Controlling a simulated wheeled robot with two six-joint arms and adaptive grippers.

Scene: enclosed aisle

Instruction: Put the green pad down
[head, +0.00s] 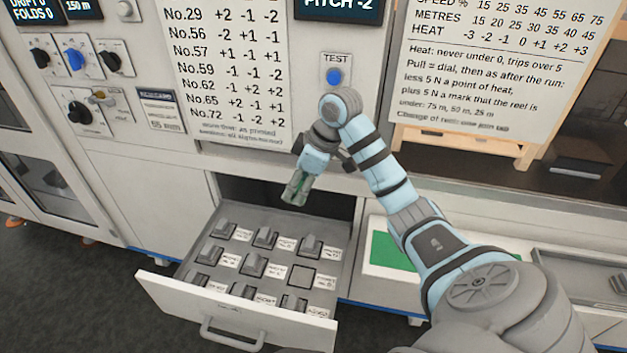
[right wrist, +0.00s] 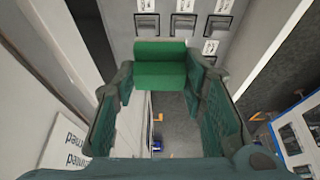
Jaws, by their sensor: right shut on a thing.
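My right gripper (head: 296,192) hangs above the back part of the open drawer, pointing down. It is shut on the green pad, a block with two green faces that shows between the fingertips in the right wrist view (right wrist: 160,65). In the head view the fingers hide most of the pad, and only a little green shows. The drawer (head: 250,322) holds several grey blocks in labelled slots. One slot (head: 300,276) at the right of the middle row looks empty. My left gripper is not in view.
A flat green rectangle (head: 385,250) lies on a white surface right of the drawer, partly behind my right arm. The cabinet front with a blue TEST button (head: 334,76) stands behind the gripper. A grey tray (head: 590,283) is at the far right.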

